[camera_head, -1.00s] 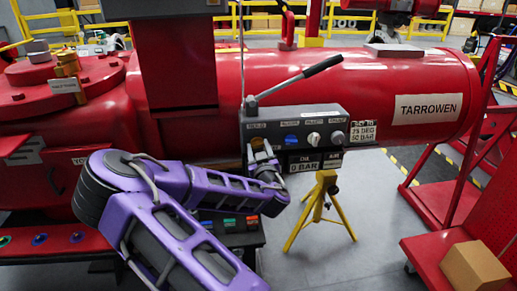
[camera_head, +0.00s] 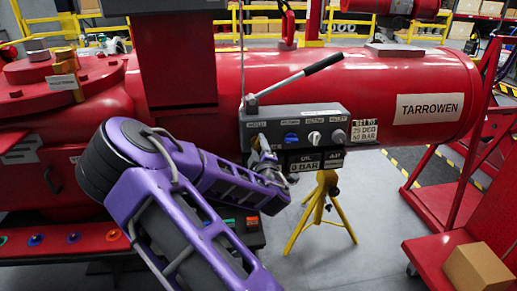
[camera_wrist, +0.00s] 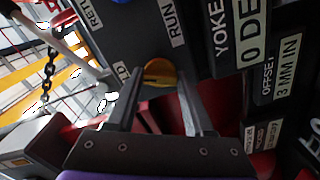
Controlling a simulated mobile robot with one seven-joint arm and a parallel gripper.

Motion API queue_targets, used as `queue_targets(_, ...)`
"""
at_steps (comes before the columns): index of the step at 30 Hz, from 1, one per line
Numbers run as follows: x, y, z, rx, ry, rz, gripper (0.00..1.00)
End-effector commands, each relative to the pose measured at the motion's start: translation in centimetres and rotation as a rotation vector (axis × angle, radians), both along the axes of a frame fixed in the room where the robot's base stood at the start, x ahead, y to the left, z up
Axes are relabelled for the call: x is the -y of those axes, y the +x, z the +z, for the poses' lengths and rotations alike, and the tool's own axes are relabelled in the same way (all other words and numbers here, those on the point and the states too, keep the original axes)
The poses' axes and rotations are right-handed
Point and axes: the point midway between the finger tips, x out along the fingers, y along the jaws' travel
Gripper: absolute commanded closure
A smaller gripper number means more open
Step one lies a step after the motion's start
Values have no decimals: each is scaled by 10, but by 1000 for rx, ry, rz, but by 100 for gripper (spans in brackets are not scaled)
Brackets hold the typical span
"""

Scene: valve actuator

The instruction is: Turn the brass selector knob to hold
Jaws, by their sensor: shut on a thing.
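The brass selector knob (camera_wrist: 160,72) is a round yellow disc on the dark control box, in the upper middle of the wrist view. My gripper (camera_wrist: 157,80) has one finger on each side of the knob and is shut on it. Near the knob are a plate reading RUN (camera_wrist: 172,22) and a partly hidden plate (camera_wrist: 121,70) to its left. In the head view, my gripper (camera_head: 262,147) is at the left end of the grey control box (camera_head: 300,124) and hides the knob. I cannot read which position the knob points to.
A grey lever with a black grip (camera_head: 323,64) rises from the box. Blue (camera_head: 291,138), white (camera_head: 314,137) and grey (camera_head: 338,136) knobs sit right of my gripper. A yellow tripod (camera_head: 320,210) stands below. A cardboard box (camera_head: 477,268) is at lower right.

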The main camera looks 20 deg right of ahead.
Motion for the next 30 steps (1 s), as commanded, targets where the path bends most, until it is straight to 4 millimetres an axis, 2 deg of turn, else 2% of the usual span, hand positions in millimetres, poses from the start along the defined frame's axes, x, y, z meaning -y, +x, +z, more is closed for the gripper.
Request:
queue_targets(6, 0, 1, 1, -45, -169, 0, 100)
queue_targets(15, 0, 1, 2, -88, -322, 0, 100)
queue_targets(30, 0, 1, 2, -104, -381, 0, 100)
